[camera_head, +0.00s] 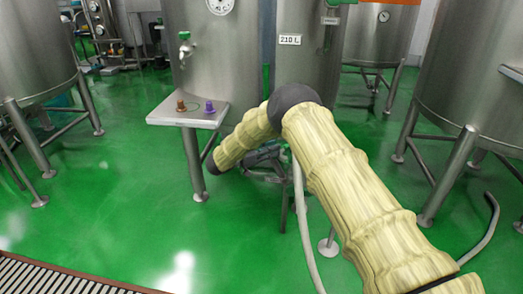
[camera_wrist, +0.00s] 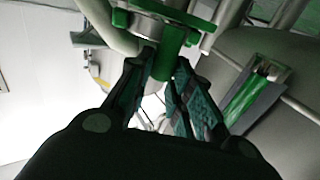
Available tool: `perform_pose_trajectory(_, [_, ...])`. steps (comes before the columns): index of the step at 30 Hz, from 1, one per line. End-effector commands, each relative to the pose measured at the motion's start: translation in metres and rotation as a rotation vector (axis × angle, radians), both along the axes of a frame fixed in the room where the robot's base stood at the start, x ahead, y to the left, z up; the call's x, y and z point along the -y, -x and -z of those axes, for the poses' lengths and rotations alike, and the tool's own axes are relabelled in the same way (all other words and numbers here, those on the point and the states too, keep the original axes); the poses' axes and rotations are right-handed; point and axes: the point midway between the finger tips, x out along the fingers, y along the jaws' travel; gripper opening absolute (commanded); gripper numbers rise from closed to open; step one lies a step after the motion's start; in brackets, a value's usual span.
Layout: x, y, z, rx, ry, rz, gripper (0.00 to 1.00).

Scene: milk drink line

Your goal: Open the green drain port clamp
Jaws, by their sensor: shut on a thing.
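The green drain port clamp (camera_wrist: 162,60) shows at the top middle of the wrist view, with a green bar running across a pale metal fitting (camera_wrist: 152,8). My gripper (camera_wrist: 168,65) reaches up from below, with its two dark fingers on either side of the clamp's green upright part, shut on it. In the head view my gripper (camera_head: 268,158) is a dark shape low beside the tank, partly behind my arm. The clamp cannot be made out in the head view.
A steel stand (camera_head: 187,111) with brown and purple knobs is left of my arm. A steel tank (camera_head: 215,60) rises behind it. A legged tank (camera_head: 470,75) stands at right. A pale hose (camera_head: 303,225) hangs beside my arm. Green floor (camera_head: 130,205) is clear at left.

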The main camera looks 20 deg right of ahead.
Motion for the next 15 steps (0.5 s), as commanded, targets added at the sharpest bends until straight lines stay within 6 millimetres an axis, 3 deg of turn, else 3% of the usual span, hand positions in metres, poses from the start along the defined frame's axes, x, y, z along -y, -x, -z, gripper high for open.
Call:
perform_pose_trajectory(12, [0.0065,-0.0001,-0.0010,0.003,0.004,0.015,0.00])
perform_pose_trajectory(13, [0.0065,-0.0001,-0.0011,0.003,0.004,0.014,0.23])
perform_pose_trajectory(15, [0.0057,-0.0003,-0.0011,0.003,0.004,0.013,0.36])
